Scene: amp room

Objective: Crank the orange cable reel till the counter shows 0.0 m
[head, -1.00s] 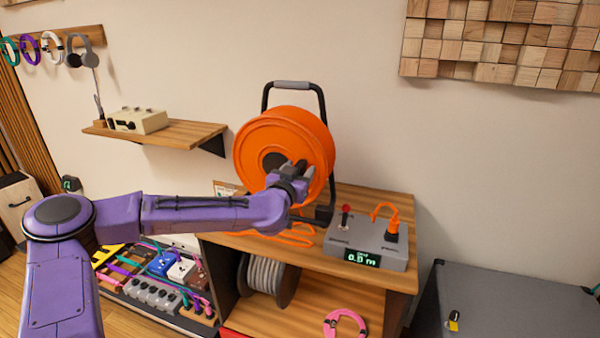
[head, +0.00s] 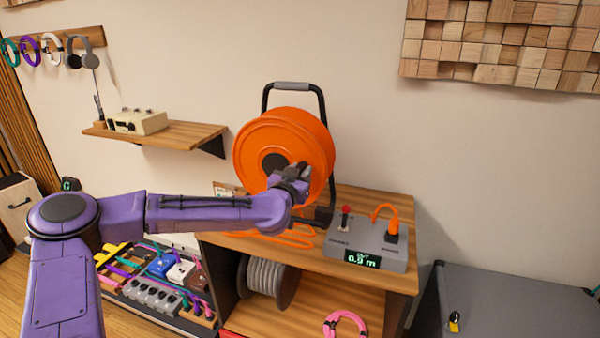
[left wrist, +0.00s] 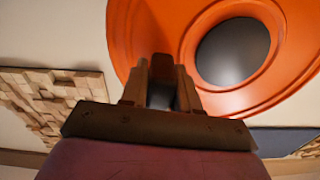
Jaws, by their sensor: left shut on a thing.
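The orange cable reel (head: 262,138) stands on the wooden cabinet top in a black frame with a grey carrying grip. My left gripper (head: 298,172) is at the reel's face, right of its dark hub. It is shut on the crank knob (left wrist: 162,68), which shows between the fingers in the left wrist view; the gripper hides most of the crank. The counter (head: 362,259) on the grey box shows green digits that look like 0.9 m. Orange cable (head: 295,240) lies loose on the cabinet top, partly behind my arm. My right gripper is out of view.
The grey box (head: 340,240) has a red-tipped lever and an orange plug with cable. A grey cable spool (head: 270,276) and pink coil (head: 345,323) sit on the shelf below. A wall shelf (head: 185,133) is left; a grey case (head: 510,300) is right.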

